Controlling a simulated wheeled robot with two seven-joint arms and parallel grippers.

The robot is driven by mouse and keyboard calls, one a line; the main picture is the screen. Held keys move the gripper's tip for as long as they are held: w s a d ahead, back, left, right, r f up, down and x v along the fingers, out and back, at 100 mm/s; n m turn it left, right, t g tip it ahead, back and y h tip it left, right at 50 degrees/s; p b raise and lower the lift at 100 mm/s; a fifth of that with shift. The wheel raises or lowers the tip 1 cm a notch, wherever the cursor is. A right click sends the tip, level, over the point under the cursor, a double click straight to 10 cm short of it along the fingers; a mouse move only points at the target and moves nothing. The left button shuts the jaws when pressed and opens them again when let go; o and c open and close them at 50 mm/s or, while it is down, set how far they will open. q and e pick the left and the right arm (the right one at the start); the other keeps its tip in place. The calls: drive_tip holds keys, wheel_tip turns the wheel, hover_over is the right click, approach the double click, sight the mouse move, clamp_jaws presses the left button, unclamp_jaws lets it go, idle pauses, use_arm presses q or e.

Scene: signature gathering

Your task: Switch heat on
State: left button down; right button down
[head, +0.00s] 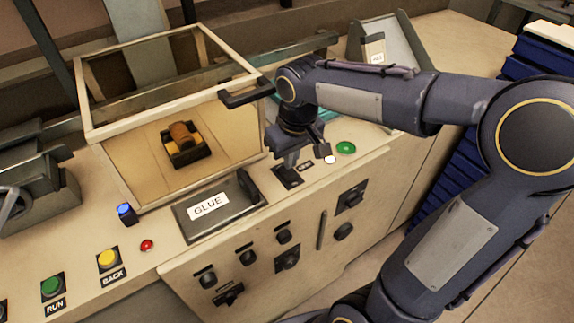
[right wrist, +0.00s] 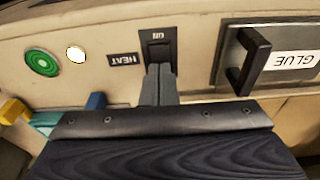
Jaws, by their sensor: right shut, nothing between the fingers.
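The heat switch is a dark rocker (right wrist: 159,45) with ON lettering. A black HEAT label (right wrist: 125,59) is beside it in the right wrist view. My right gripper (right wrist: 158,82) is shut and empty, its fingertips right at the switch's edge. Whether they touch it I cannot tell. In the head view my right gripper (head: 288,163) points down over the switch plate (head: 287,178) and partly hides it. A small round lamp (head: 330,159) beside it looks bright white, and shows in the right wrist view too (right wrist: 76,54). The rocker's position is unclear. My left gripper is not in view.
A GLUE lid with a black handle (head: 215,208) lies left of the switch. A glass-topped box (head: 135,178) stands behind it. A green button (head: 345,147) is to the right. RUN (head: 51,286) and BACK (head: 107,258) buttons sit front left. Blue crates (head: 546,50) are stacked at right.

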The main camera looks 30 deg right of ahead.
sight(291, 177)
drive_tip(key=shift+r+p, duration=1.45)
drive_tip(key=shift+r, duration=0.6)
